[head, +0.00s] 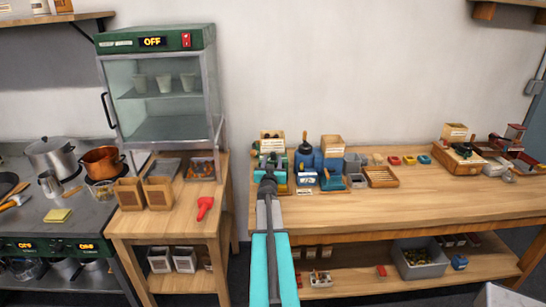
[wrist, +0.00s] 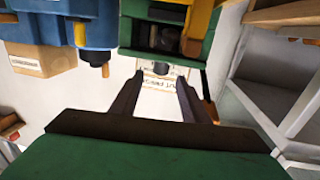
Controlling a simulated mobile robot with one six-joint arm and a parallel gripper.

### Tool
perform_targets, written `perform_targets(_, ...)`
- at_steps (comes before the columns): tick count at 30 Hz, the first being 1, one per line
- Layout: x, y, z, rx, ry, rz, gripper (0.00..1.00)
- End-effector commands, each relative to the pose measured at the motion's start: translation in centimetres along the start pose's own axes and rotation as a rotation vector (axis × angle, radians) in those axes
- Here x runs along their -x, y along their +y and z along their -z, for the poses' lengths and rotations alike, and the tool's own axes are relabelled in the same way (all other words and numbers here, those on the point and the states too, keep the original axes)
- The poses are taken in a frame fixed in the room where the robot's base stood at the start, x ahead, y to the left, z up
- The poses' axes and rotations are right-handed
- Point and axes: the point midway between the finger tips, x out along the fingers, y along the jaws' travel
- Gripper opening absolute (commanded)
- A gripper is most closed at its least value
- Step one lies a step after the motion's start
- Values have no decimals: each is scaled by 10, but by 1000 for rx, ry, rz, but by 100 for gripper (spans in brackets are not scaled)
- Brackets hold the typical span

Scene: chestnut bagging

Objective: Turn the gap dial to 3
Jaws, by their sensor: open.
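A green machine (wrist: 140,63) stands in front of my gripper (wrist: 158,92); it also shows at the left end of the long wooden table in the head view (head: 272,161). Low on its face, in the wrist view, is a small dark round knob (wrist: 160,68) by a pale plate with tiny lettering. It looks like the gap dial, but I cannot read its setting. My gripper's two dark fingers are apart and empty, pointing at the knob, with the pale plate seen between them. In the head view my arm hides part of the machine.
A blue machine (wrist: 85,25) with a wooden box (wrist: 40,62) is close on the left in the wrist view; grey metal walls (wrist: 255,85) are on the right. In the head view, a wooden tray (head: 381,177) stands to the right, with bare tabletop (head: 400,210) in front.

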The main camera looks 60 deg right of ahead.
Motion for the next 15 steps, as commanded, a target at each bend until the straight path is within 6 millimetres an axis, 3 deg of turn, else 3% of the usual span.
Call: perform_targets(15,-39,1,0,0,0,-1,42)
